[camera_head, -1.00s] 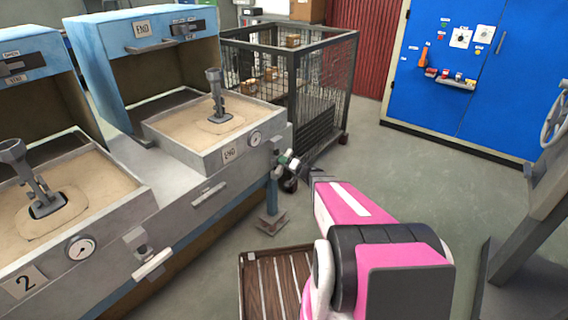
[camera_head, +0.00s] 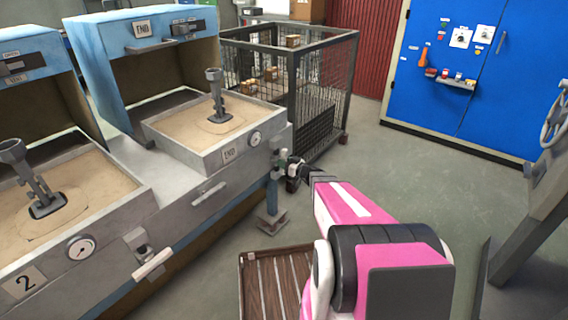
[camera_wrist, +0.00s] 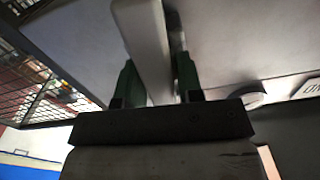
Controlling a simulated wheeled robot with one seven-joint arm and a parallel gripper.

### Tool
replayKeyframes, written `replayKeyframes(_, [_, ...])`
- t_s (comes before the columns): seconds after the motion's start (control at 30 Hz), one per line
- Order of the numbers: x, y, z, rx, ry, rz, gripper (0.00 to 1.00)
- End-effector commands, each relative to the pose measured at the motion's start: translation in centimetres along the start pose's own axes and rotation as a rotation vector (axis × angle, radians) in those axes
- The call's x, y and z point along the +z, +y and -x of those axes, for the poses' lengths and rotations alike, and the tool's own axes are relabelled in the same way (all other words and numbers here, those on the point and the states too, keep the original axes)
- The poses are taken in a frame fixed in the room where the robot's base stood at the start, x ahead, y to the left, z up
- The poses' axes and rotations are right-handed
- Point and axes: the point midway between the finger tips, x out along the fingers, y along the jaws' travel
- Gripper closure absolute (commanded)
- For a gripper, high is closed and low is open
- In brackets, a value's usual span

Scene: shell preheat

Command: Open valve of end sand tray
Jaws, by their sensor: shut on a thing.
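The end sand tray (camera_head: 205,145) is a grey box of sand with an END plate and a round gauge (camera_head: 255,139) on its front. Its valve (camera_head: 279,160) sits below the front right corner. My gripper (camera_head: 292,164) is at this valve. In the wrist view, its green fingers (camera_wrist: 158,80) stand on both sides of a pale bar, the valve handle (camera_wrist: 145,40), and are shut on it. In the head view the handle is mostly hidden by my gripper, so its exact angle is unclear there.
Tray 2 (camera_head: 139,210) with its own pale valve lever (camera_head: 153,264) is at the left. A wire cage cart (camera_head: 322,85) stands close behind my gripper. A slatted wooden pallet (camera_head: 275,285) lies on the floor below. Open floor extends right toward a blue cabinet (camera_head: 462,60).

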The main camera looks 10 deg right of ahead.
Motion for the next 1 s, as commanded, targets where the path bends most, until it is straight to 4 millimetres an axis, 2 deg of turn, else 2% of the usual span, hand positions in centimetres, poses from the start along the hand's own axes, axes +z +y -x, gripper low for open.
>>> replayKeyframes(0.3, [0.09,-0.01,0.06,0.001,-0.002,0.105,1.0])
replayKeyframes(0.8, [0.1,-0.01,0.07,0.0,-0.003,0.125,1.0])
replayKeyframes(0.83, [0.1,-0.01,0.07,0.0,-0.003,0.125,0.6])
replayKeyframes(0.87, [0.09,-0.01,0.07,0.0,-0.003,0.124,0.5])
replayKeyframes(1.0, [0.06,-0.01,0.05,0.0,-0.002,0.122,0.49])
